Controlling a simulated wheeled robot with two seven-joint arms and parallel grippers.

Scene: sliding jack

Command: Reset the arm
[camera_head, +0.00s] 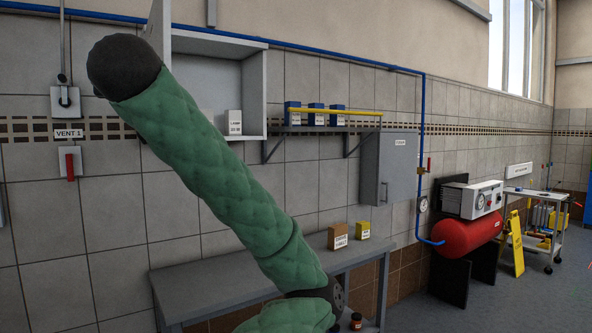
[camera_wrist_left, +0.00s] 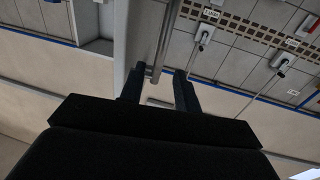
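One of my arms, in a green quilted sleeve (camera_head: 205,150), rises from the lower middle of the head view to a dark rounded joint (camera_head: 125,67) at the upper left. No gripper fingers show in the head view. In the left wrist view my left gripper (camera_wrist_left: 160,82) has its two dark fingers apart, with a gap between them. A grey bar handle (camera_wrist_left: 166,40) on a pale cabinet door (camera_wrist_left: 138,35) reaches down toward this gap. I cannot tell whether the fingers touch it. My right gripper is in neither view.
An open wall cabinet (camera_head: 252,95) hangs behind the arm, its door (camera_head: 159,25) swung out. A grey bench (camera_head: 215,285) stands below, near the arm. Floor is clear toward the red tank (camera_head: 468,236).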

